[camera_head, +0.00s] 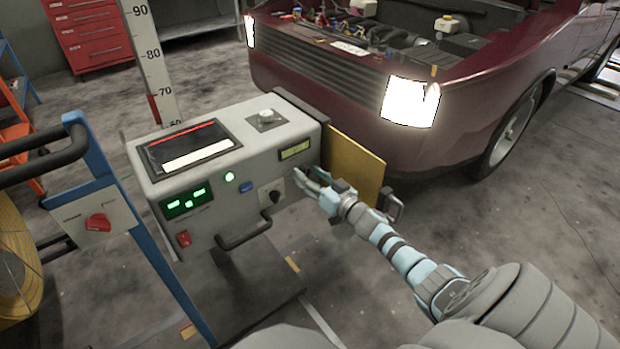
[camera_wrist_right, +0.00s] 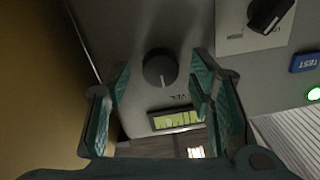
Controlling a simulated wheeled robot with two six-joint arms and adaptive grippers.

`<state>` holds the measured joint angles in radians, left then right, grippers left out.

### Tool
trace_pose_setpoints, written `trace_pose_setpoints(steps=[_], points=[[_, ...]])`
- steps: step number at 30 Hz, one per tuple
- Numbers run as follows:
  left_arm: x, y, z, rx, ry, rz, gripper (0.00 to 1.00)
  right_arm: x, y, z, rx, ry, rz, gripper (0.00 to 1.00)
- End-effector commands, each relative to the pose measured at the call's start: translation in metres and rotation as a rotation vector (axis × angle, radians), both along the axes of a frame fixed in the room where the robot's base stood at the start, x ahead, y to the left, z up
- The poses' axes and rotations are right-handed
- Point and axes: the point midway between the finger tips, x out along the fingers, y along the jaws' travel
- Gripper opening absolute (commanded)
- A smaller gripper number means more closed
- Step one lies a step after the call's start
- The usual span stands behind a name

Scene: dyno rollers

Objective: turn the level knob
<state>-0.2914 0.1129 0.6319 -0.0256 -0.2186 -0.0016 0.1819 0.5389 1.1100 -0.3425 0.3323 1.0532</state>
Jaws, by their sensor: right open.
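The level knob (camera_wrist_right: 160,68) is a dark round knob with a pale pointer line on the grey console face, with partly readable lettering beside it. In the right wrist view it appears between the two fingertips of my open right gripper (camera_wrist_right: 162,76). I see a gap on each side of the knob, and no finger touches it visibly. In the head view my right gripper (camera_head: 308,180) is at the console's front face, below the small display (camera_head: 294,150), and the level knob cannot be made out there. My left gripper is not in view.
The console (camera_head: 205,225) carries a black selector knob (camera_head: 270,194), a blue button (camera_head: 246,187), a green light (camera_head: 229,176), a red switch (camera_head: 183,239) and a front handle (camera_head: 245,236). A yellow panel (camera_head: 358,165) stands close to my right gripper. A red car (camera_head: 330,75) is behind.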

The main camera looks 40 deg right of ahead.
Motion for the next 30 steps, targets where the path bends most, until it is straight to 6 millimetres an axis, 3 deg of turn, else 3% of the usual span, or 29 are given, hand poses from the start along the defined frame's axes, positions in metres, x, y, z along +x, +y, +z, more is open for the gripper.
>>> trace_pose_setpoints(steps=[3,12,22,30], points=[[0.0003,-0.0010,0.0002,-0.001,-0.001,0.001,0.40,-0.0002,0.0002,0.0000,0.000,0.000,0.000,0.45],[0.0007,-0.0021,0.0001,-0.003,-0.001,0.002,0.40,-0.0004,0.0004,-0.0001,0.001,0.000,0.001,0.01],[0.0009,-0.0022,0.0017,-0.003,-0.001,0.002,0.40,-0.0006,0.0004,0.0001,-0.042,0.001,0.000,0.01],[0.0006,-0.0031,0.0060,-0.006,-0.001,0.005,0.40,-0.0007,0.0005,0.0007,-0.198,0.005,0.000,0.01]])
